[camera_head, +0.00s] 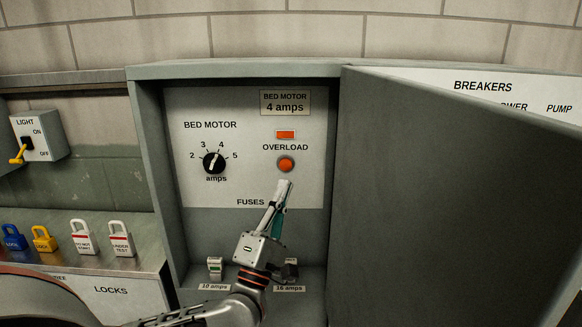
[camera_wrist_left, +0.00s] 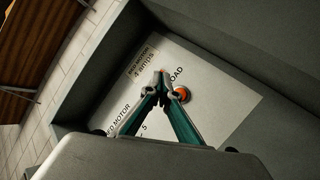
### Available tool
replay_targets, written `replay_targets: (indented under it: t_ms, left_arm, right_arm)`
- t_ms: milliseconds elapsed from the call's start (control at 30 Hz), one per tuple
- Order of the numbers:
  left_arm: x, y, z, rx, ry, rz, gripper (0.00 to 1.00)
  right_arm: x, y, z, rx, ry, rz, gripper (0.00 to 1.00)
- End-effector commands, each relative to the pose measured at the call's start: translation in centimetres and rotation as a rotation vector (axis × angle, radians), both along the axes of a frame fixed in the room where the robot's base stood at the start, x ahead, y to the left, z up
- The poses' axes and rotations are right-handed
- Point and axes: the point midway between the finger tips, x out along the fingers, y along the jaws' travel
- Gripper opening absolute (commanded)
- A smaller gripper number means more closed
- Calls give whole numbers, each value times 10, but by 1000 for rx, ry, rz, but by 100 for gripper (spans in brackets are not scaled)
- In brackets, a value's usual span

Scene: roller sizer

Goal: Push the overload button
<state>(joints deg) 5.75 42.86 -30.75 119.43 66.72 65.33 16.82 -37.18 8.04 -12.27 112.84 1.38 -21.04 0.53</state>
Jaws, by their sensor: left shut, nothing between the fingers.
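The round orange overload button (camera_head: 286,164) sits on the white panel (camera_head: 310,190) inside the open grey cabinet, under the word OVERLOAD. A rectangular orange indicator (camera_head: 286,135) is above it. My left gripper (camera_head: 284,183) is shut and empty, with its fingertips just below the button in the head view. In the left wrist view the button (camera_wrist_left: 182,94) shows just right of the closed fingertips (camera_wrist_left: 162,72). I cannot tell whether the fingertips touch the panel. My right gripper is in neither view.
The bed motor dial (camera_head: 214,162) is left of the button. Fuses (camera_head: 214,266) stand on the cabinet floor. The open cabinet door (camera_head: 450,200) blocks the right side. Several padlocks (camera_head: 81,238) and a light switch (camera_head: 38,138) are at the left.

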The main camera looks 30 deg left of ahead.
Motion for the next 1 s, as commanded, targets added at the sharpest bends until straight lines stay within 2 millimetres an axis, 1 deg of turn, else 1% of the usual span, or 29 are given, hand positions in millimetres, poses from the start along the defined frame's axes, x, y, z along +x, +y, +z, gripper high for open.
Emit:
replay_targets:
  t_ms: [133, 267, 367, 700, 833, 1000]
  left_arm:
    - [0, 0, 0, 2, 0, 1, 0]
    - [6, 3, -1, 4, 0, 0, 0]
    - [14, 8, -1, 5, -2, 2, 0]
    - [52, 31, -3, 5, 0, 2, 0]
    - [63, 38, -1, 4, 0, 3, 0]
    - [72, 44, -1, 3, 0, 1, 0]
  right_arm:
    - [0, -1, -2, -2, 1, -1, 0]
    - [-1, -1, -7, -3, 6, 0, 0]
    - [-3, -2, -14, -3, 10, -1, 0]
    - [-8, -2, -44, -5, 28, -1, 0]
    - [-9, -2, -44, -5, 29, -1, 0]
    - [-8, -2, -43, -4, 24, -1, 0]
